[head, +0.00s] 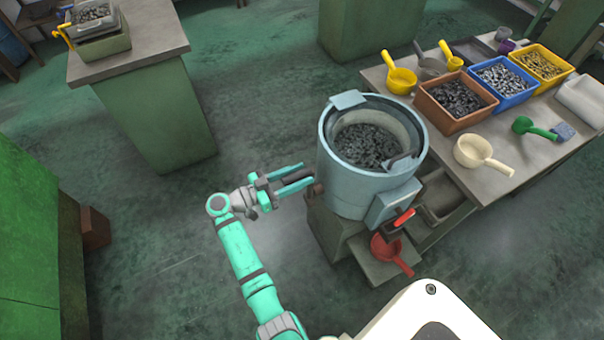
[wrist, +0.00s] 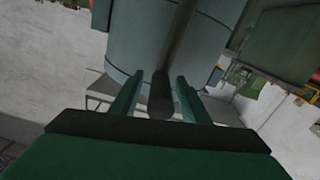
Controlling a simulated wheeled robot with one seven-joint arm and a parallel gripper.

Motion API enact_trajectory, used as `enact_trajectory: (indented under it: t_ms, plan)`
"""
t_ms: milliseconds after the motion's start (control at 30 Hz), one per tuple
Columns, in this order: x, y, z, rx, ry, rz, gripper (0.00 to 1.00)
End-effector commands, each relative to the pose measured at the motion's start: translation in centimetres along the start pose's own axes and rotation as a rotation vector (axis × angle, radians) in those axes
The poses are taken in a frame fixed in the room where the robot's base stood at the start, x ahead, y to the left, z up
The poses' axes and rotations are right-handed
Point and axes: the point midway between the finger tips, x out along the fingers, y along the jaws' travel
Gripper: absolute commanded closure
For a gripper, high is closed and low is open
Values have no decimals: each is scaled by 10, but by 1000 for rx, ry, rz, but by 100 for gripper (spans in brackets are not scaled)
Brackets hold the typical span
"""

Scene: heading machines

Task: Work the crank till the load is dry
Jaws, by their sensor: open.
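A light-blue drum machine (head: 345,185) stands on a green base, with a load of dark metal pieces (head: 368,146) inside its open top. At the drum's left side a small brown crank handle (head: 318,188) shows in the head view. In the wrist view a dark rod, seemingly the crank grip (wrist: 164,92), stands between the fingers in front of the drum (wrist: 140,45). My gripper (head: 306,174) is open beside the drum's left wall, its fingertips at the handle. In the wrist view the fingers (wrist: 158,82) are apart on either side of the rod, with gaps visible. The crank's arm is mostly hidden.
The bench (head: 510,160) at right holds bins of parts and several scoops. Another bench (head: 150,40) stands back left. The floor left of the drum is clear.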

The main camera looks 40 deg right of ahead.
Motion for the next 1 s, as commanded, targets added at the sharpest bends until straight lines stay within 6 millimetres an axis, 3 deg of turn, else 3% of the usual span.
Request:
enact_trajectory:
  t_ms: [200,467,633,1000]
  plan:
    - [12,0,0,-1,0,0,58]
    - [12,-1,0,-1,0,-3,58]
    - [12,-1,0,-1,0,-3,99]
    - [20,8,2,26,-2,12,100]
